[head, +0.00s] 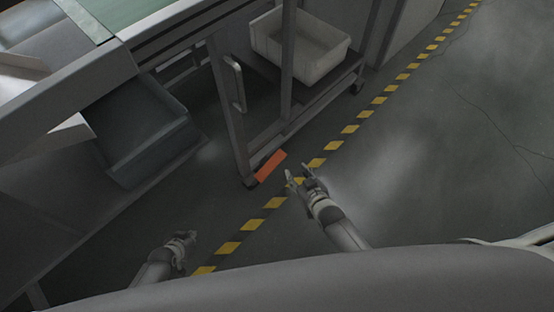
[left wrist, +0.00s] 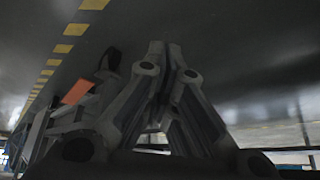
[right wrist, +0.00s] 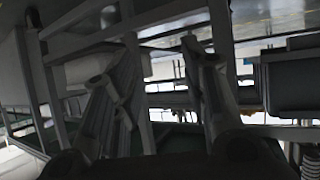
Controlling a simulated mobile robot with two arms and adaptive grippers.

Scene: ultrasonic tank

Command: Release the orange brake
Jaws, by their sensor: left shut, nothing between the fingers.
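The orange brake (head: 270,166) is a flat orange pedal at the foot of the grey cart's near leg, close to the floor. It also shows in the left wrist view (left wrist: 76,92), left of the fingers. My right gripper (head: 299,173) is open just right of the brake in the head view, with a small gap between them. Its fingers stand apart with nothing between them in the right wrist view (right wrist: 165,62). My left gripper (head: 187,237) is shut and empty, lower left of the brake; its fingertips meet in the left wrist view (left wrist: 166,48).
The cart has an upright handle (head: 236,84) and a low shelf carrying a white bin (head: 300,45). A grey bin (head: 145,130) stands at the left under a bench. A yellow-and-black floor stripe (head: 332,146) passes beside the cart. The floor at right (head: 440,140) is clear.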

